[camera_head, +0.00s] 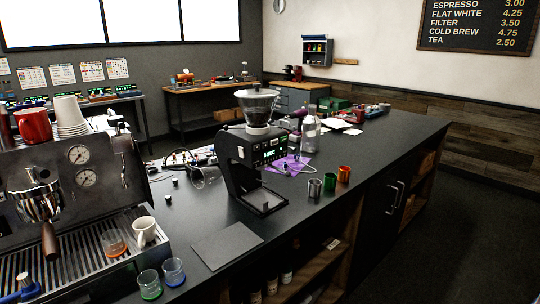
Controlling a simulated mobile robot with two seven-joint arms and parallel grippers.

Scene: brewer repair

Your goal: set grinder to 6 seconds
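The grinder (237,160) stands upright on the dark counter, near the middle of the head view. It is black, with a clear hopper (257,105) on top and a flat base plate at the front. Its front panel (271,149) has a small lit display and controls, too small to read. My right gripper is not in view.
An espresso machine (85,180) with cups fills the left. Green and blue glasses (174,272) stand at the counter's front. A dark mat (227,244) lies before the grinder. Metal, green and orange cups (330,182) and a clear bottle (310,133) stand to its right.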

